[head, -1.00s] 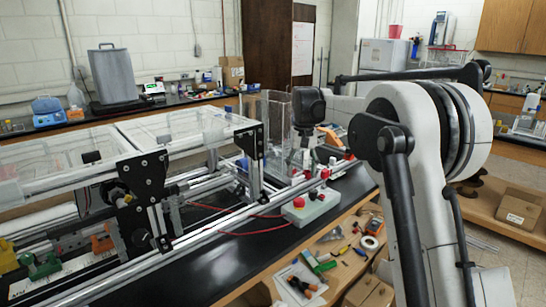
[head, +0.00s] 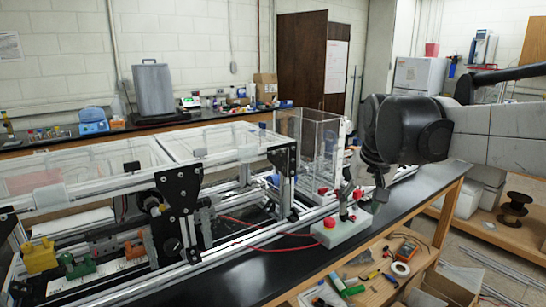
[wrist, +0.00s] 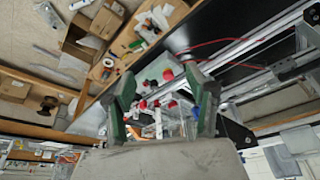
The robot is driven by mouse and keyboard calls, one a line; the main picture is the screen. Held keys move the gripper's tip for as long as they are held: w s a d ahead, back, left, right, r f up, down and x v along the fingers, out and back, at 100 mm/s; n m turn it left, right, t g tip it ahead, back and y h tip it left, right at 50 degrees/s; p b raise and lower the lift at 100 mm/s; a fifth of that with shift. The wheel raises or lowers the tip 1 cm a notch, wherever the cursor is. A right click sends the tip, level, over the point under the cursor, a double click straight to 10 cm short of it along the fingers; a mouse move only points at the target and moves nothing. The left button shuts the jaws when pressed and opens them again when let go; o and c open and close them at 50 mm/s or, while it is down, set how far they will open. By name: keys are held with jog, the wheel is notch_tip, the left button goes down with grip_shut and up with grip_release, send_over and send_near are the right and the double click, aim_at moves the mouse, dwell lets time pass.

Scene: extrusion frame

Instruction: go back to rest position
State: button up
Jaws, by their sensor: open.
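My gripper (head: 380,193) hangs from the dark wrist in the head view, right of the clear acrylic box and above the black bench. In the wrist view my gripper (wrist: 160,92) shows two dark green-padded fingers spread apart with nothing held between them. A pale control box (head: 342,228) with red buttons stands on the bench, left of and below the gripper in the head view. It also shows beyond the fingers in the wrist view (wrist: 160,70). Most of my upper arm is outside the head view.
The metal extrusion frame (head: 180,200) with clear panels fills the left of the bench. The clear acrylic box (head: 312,135) stands behind the control box. A lower wooden shelf (head: 385,262) holds tools and cardboard boxes. The black bench top (head: 420,192) is clear at right.

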jog(key=s+f+t, duration=0.1)
jog(key=s+f, duration=0.4)
jog(key=s, duration=0.5)
jog(key=s+f+t, duration=0.2)
jog(key=s+f, duration=0.3)
jog(key=s, duration=0.6)
jog(key=shift+s, duration=0.15)
